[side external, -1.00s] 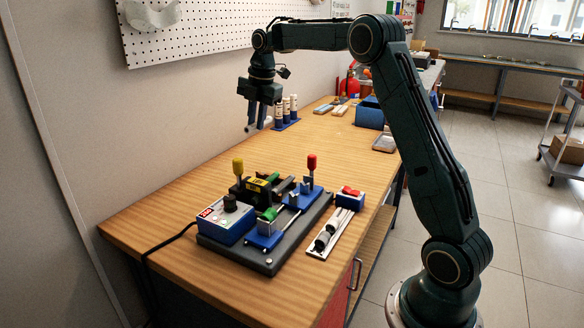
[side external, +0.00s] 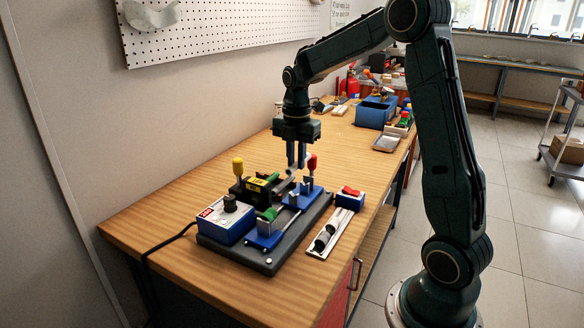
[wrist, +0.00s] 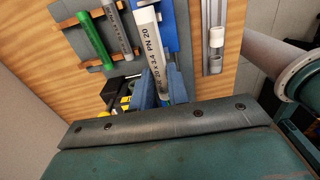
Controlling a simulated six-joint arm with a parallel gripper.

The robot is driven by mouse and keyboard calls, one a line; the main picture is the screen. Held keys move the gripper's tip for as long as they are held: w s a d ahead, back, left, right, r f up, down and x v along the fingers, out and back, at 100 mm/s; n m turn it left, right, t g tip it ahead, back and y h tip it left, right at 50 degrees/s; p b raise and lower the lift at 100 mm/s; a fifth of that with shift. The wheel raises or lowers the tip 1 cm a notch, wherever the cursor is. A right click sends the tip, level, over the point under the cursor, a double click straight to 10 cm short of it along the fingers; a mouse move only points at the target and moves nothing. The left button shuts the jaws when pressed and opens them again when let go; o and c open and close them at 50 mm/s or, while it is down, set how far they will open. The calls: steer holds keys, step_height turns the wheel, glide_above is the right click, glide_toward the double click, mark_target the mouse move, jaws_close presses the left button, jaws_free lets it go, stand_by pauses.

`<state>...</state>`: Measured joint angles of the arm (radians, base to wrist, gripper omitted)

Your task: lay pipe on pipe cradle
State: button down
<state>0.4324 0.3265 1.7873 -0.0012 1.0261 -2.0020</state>
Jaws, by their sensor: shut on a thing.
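My gripper (side external: 297,163) points down over the back right of the bench fixture, jaws shut on a pale grey pipe (wrist: 149,37) with dark lettering. In the wrist view the pipe runs up from between the fingers, slightly tilted. In the side view it is small and partly hidden by the fingers. I cannot tell whether the held pipe touches anything below.
The fixture has blue supports (side external: 263,240), a yellow knob (side external: 238,167), a red knob (side external: 312,162) and a control box (side external: 226,220).

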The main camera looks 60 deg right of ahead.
steer(key=shift+f, duration=0.25)
steer(key=shift+f, duration=3.05)
steer(key=c, duration=1.3)
jaws_free()
steer(key=shift+r, duration=0.1)
